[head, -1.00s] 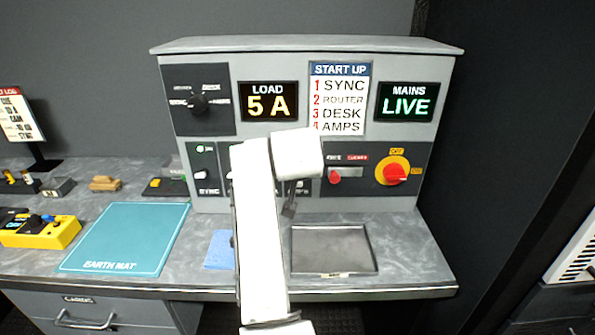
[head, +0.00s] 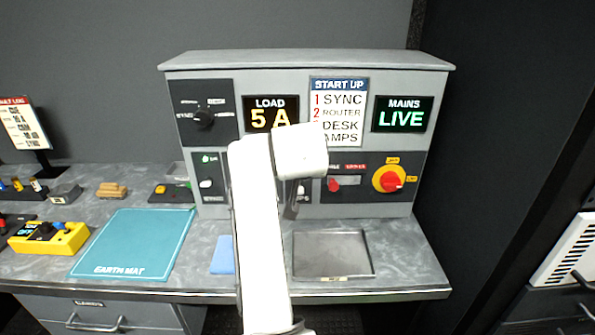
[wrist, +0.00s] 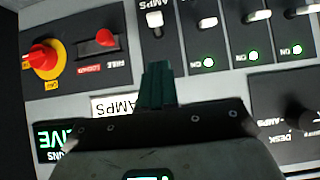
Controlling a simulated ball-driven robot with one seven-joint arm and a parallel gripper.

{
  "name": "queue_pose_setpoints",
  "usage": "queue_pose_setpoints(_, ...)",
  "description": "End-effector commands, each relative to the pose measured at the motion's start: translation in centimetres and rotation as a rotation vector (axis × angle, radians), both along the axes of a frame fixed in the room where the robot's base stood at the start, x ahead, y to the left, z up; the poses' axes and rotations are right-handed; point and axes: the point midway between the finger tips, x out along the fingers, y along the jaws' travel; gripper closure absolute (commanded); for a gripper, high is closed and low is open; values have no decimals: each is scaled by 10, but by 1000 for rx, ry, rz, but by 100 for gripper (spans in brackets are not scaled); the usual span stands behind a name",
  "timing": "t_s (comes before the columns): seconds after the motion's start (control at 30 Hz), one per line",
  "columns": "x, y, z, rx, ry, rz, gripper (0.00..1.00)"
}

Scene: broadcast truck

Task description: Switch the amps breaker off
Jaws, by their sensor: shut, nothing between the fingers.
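The amps breaker (wrist: 155,20) shows upside down in the wrist view, a white toggle on a dark plate marked AMPS at the top. My gripper (wrist: 157,68) is shut and empty, its dark green fingers pointing at the panel just below the toggle in that picture. I see a small gap between fingertips and toggle. The fingers cover where the breaker's lamp would be. In the head view, my gripper (head: 291,211) hangs in front of the breaker row, and my white arm hides most of that row. The load display (head: 270,113) reads 5 A.
Neighbouring breakers (wrist: 206,22) have green ON lamps. A red-and-yellow rotary switch (head: 390,180) and a red lever (head: 333,184) sit right of the breakers in the head view. An empty grey tray (head: 332,276) and a teal earth mat (head: 120,270) lie on the bench.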

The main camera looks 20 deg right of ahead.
Motion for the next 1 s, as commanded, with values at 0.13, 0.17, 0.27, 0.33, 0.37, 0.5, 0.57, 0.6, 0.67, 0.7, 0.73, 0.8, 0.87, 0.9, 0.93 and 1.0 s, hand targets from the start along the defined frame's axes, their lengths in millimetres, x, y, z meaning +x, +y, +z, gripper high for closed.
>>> queue_pose_setpoints(0.13, -25, 9, 12, -1, -4, 1, 100)
queue_pose_setpoints(0.17, -30, 10, 15, -1, -5, 1, 100)
queue_pose_setpoints(0.27, -42, 14, 21, -1, -3, 0, 100)
queue_pose_setpoints(0.33, -48, 16, 24, -1, -3, 0, 100)
queue_pose_setpoints(0.37, -51, 16, 25, -1, -2, 0, 100)
queue_pose_setpoints(0.5, -56, 18, 28, -1, -1, 1, 100)
queue_pose_setpoints(0.57, -56, 19, 29, -1, -1, 1, 100)
queue_pose_setpoints(0.6, -57, 18, 29, -1, -1, 1, 100)
queue_pose_setpoints(0.67, -56, 18, 29, -1, -1, 1, 100)
queue_pose_setpoints(0.7, -56, 18, 29, 0, -1, 0, 100)
queue_pose_setpoints(0.73, -56, 18, 29, 0, -1, 0, 100)
queue_pose_setpoints(0.8, -56, 18, 29, 0, -1, 0, 100)
queue_pose_setpoints(0.87, -56, 18, 29, 0, -1, 0, 100)
queue_pose_setpoints(0.9, -56, 18, 29, 0, -1, 0, 100)
queue_pose_setpoints(0.93, -56, 18, 29, 0, -1, 0, 100)
queue_pose_setpoints(1.0, -57, 16, 25, -4, 3, -1, 100)
